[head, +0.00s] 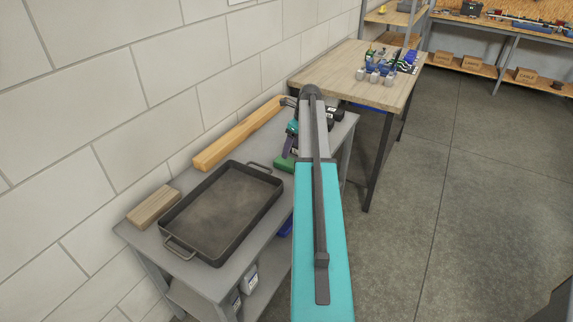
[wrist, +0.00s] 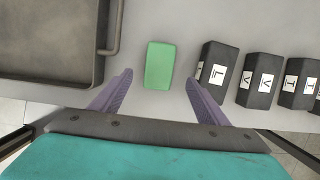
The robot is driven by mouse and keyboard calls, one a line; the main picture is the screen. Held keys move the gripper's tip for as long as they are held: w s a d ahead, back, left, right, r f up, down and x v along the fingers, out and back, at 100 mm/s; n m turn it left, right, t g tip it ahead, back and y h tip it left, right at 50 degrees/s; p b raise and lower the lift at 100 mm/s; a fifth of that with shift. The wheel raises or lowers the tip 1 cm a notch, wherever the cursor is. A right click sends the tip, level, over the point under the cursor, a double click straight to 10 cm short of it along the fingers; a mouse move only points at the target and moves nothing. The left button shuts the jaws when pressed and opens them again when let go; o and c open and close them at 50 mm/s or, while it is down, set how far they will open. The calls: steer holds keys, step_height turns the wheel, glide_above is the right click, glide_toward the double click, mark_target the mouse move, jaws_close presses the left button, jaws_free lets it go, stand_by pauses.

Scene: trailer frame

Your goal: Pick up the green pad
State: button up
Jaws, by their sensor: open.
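The green pad (wrist: 160,65) is a small flat block on the grey bench top, seen from above in the wrist view. In the head view the green pad (head: 284,162) shows only in part beside my arm. My gripper (wrist: 157,80) is open, with its two purple fingers apart, one toward each side of the pad. The fingertips are level with the pad's near part in the picture. I cannot tell their height above it. In the head view my gripper (head: 289,147) is partly hidden, close to the pad.
A dark metal tray (wrist: 50,82) with handles lies left of the pad. Several black lettered blocks (wrist: 217,70) stand close on its right. Wooden pieces (head: 236,135) lie along the wall. A wooden table (head: 335,68) with small items stands beyond the grey bench (head: 143,243).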

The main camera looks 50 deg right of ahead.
mark_target(287, 161)
steer(key=shift+x, duration=1.15)
steer(key=shift+f+p, duration=0.1)
steer(key=shift+p, duration=0.2)
steer(key=shift+p+x, duration=0.85)
steer(key=shift+x, duration=1.65)
steer(key=shift+a+f, duration=0.1)
steer(key=shift+f, duration=0.1)
steer(key=c, duration=1.2)
steer(key=shift+c, duration=0.2)
